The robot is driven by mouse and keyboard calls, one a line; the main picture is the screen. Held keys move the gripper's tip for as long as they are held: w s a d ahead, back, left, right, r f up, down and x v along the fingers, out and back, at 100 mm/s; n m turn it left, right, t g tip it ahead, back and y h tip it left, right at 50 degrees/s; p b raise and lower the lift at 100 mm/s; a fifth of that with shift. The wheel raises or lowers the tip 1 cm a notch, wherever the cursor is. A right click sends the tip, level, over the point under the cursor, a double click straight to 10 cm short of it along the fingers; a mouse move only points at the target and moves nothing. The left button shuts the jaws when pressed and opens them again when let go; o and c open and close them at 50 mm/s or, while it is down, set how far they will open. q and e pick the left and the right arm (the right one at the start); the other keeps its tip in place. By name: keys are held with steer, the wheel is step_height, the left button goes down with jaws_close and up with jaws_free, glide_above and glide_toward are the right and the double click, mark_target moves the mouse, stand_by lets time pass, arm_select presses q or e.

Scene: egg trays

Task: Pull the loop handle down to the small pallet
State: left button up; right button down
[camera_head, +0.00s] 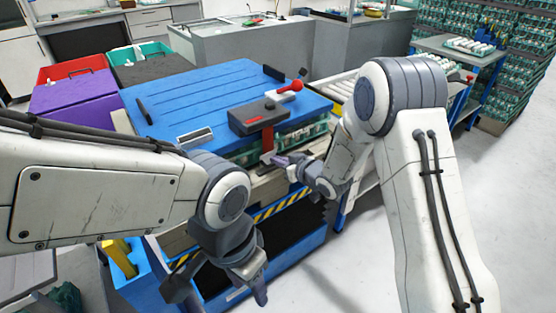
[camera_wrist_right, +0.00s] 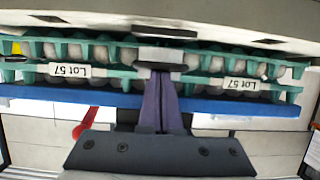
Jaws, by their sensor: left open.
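A dark box (camera_head: 259,116) sits on the blue lid (camera_head: 205,95) over the egg trays (camera_head: 305,136). A red strap (camera_head: 267,140) runs from it down the front. The loop handle (camera_head: 270,158) is a small grey piece at the strap's lower end, and also shows as a grey bar in the right wrist view (camera_wrist_right: 165,55). My right gripper (camera_head: 289,163) has its purple fingers (camera_wrist_right: 158,100) together on the loop handle, just above the pale wooden small pallet (camera_head: 262,189). The fingers hide part of the strap. My left gripper (camera_head: 218,287) is open and empty, low in front.
A yellow-black striped edge (camera_head: 282,206) runs below the pallet. Purple (camera_head: 75,95) and green crates stand at the left. The floor at right is clear.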

steer(key=shift+f, duration=0.55)
steer(key=shift+s+r, duration=0.1)
steer(key=shift+r, duration=0.1)
steer(key=r+p+v, duration=0.2)
steer(key=p+v, duration=0.2)
steer(key=v, duration=0.7)
steer(key=shift+r, duration=0.25)
stand_by(0.4)
